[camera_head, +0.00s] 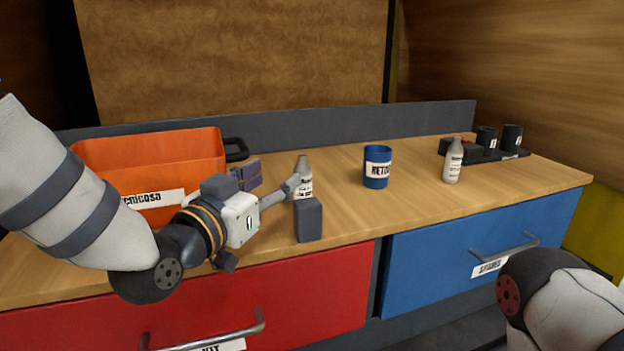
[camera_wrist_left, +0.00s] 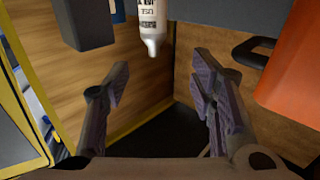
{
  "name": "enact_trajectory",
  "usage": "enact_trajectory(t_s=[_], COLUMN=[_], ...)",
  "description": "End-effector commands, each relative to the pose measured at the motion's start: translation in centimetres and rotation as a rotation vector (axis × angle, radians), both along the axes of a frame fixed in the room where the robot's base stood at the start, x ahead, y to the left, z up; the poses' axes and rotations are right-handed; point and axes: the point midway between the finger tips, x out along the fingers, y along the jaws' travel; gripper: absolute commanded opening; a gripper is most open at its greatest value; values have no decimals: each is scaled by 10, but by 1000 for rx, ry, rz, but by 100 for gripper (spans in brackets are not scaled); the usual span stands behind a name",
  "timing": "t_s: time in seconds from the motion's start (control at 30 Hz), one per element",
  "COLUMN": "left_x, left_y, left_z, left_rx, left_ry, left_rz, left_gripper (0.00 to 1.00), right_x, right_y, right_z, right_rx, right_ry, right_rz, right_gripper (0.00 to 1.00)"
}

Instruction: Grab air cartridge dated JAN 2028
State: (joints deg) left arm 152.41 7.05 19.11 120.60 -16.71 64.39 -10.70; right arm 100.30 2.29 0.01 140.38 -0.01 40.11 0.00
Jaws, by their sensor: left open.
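A white cartridge (camera_head: 304,186) with a grey neck and a dark-printed label stands upright on the bench; its date is not readable. In the left wrist view the cartridge (camera_wrist_left: 152,22) appears inverted at the top, beyond the fingertips. A second white cartridge (camera_head: 453,163) stands further right, its label too small to read. My left gripper (camera_head: 271,180) is open and empty, just left of the first cartridge, one finger overlapping its edge in the head view. Its spread fingers (camera_wrist_left: 160,82) show in the wrist view with nothing between them. My right gripper is out of view.
A grey block (camera_head: 308,220) stands in front of the first cartridge. An orange bin (camera_head: 190,150) is at left, a blue labelled cup (camera_head: 377,168) mid-bench, and a black rack (camera_head: 485,153) with dark cylinders at right. The bench between cup and second cartridge is clear.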

Motion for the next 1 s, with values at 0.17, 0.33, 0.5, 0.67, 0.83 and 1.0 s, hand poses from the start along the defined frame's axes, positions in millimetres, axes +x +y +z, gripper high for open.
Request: enact_trajectory(t_s=[0.17,0.33,0.5,0.67,0.83,1.0], left_x=[35,53,80,89,88,88], left_y=[-18,-31,-49,-53,-53,-53], left_z=[-7,-1,2,4,6,6], left_rx=[1,1,0,0,0,0], left_ry=[9,5,7,7,5,5], left_rz=[-1,-3,-1,-1,-1,-1], left_gripper=[51,51,51,51,44,5], right_x=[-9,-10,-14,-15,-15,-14], right_y=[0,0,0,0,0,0], right_z=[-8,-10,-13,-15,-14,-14], right_rx=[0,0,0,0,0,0], right_ry=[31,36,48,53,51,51], right_rz=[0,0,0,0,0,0], right_gripper=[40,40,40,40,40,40])
